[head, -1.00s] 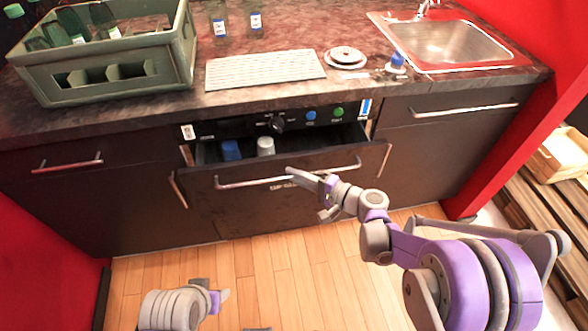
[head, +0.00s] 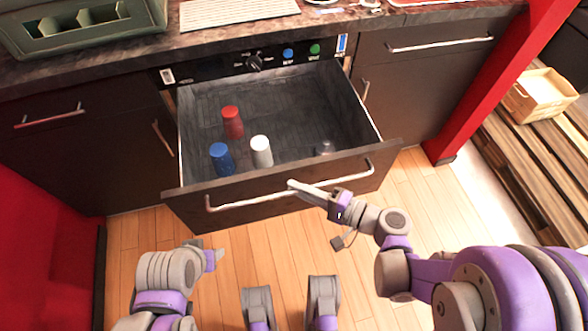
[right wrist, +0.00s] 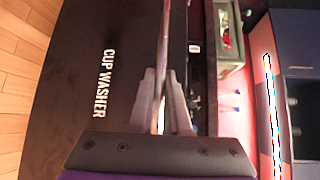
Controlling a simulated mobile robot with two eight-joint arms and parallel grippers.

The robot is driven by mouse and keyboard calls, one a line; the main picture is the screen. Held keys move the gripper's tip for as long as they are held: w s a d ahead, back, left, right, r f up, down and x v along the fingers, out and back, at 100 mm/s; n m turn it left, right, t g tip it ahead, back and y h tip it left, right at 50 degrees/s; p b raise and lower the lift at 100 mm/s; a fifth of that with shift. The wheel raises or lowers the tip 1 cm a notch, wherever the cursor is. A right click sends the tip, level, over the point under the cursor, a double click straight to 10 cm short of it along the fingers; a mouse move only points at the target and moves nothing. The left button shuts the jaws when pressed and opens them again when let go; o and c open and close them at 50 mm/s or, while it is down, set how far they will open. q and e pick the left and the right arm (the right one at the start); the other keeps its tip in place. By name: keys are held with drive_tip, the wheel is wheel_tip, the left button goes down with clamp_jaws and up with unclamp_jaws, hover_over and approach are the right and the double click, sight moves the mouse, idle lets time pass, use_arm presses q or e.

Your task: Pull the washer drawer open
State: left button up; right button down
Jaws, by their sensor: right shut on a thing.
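The washer drawer (head: 262,208) is pulled well out from the counter, and its inside shows. Its front panel reads "CUP WASHER" in the right wrist view (right wrist: 108,82). My right gripper (head: 303,190) is shut on the metal drawer handle (head: 240,199), near its middle. The handle runs between the fingers in the right wrist view (right wrist: 163,62). A red cup (head: 233,122), a blue cup (head: 222,158) and a white cup (head: 261,151) stand in the drawer. My left gripper (head: 213,256) is low at the left, away from the drawer; its jaw opening is unclear.
The control panel with a knob (head: 255,62) and blue and green buttons is above the drawer. A green crate (head: 85,25) stands on the counter at the left. A small dark object (head: 324,147) sits inside the drawer at the right. The wooden floor (head: 245,262) before the drawer is clear.

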drive_tip(key=shift+s+d, duration=0.2)
drive_tip(key=shift+s, duration=0.85)
drive_tip(key=c, duration=0.9)
unclamp_jaws()
drive_tip(key=p+v, duration=0.1)
drive_tip(key=v, duration=1)
drive_tip(key=shift+a, duration=0.1)
